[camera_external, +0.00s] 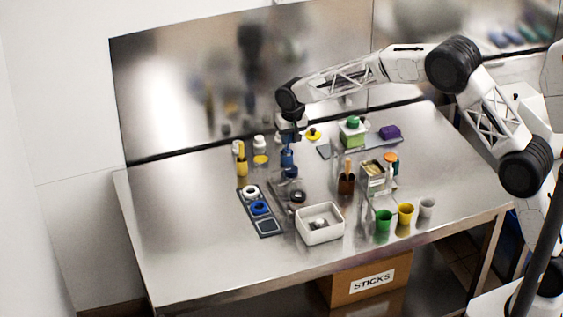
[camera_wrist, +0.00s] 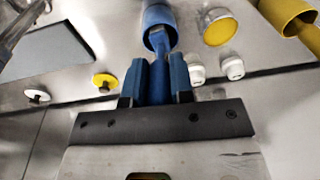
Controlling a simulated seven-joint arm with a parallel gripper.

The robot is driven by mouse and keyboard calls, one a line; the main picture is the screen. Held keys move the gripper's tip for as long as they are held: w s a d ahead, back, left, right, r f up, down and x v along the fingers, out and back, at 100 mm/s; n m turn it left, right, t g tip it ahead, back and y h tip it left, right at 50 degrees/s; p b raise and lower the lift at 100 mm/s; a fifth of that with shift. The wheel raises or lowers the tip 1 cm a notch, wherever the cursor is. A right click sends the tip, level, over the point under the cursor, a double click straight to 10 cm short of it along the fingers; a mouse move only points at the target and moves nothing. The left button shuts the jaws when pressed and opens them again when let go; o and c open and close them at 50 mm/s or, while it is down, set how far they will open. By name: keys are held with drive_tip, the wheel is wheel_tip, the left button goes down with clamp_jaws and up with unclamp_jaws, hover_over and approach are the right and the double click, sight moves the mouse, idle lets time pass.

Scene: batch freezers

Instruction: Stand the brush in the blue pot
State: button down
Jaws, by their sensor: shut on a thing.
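The blue pot (camera_external: 287,158) stands upright toward the back of the steel table, and its mouth faces me in the wrist view (camera_wrist: 157,14). My gripper (camera_external: 289,139) is just above the pot. In the wrist view its two blue fingers (camera_wrist: 160,80) are shut on a blue brush (camera_wrist: 160,50). The brush's far end reaches into the pot's mouth, apparently inside the rim. How deep it goes, and whether it touches the bottom, I cannot tell.
A yellow pot (camera_external: 242,168) with a stick stands left, a brown pot (camera_external: 346,185) right. White bottles (camera_wrist: 213,68) and a yellow disc (camera_wrist: 218,27) are close to the blue pot. A white bin (camera_external: 320,224) and coloured cups (camera_external: 405,215) are in front. The table's left side is clear.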

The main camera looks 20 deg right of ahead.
drive_tip(key=shift+f, duration=0.7)
drive_tip(key=shift+c, duration=2.2)
unclamp_jaws()
drive_tip(key=shift+r, duration=0.2)
drive_tip(key=shift+r, duration=3.3)
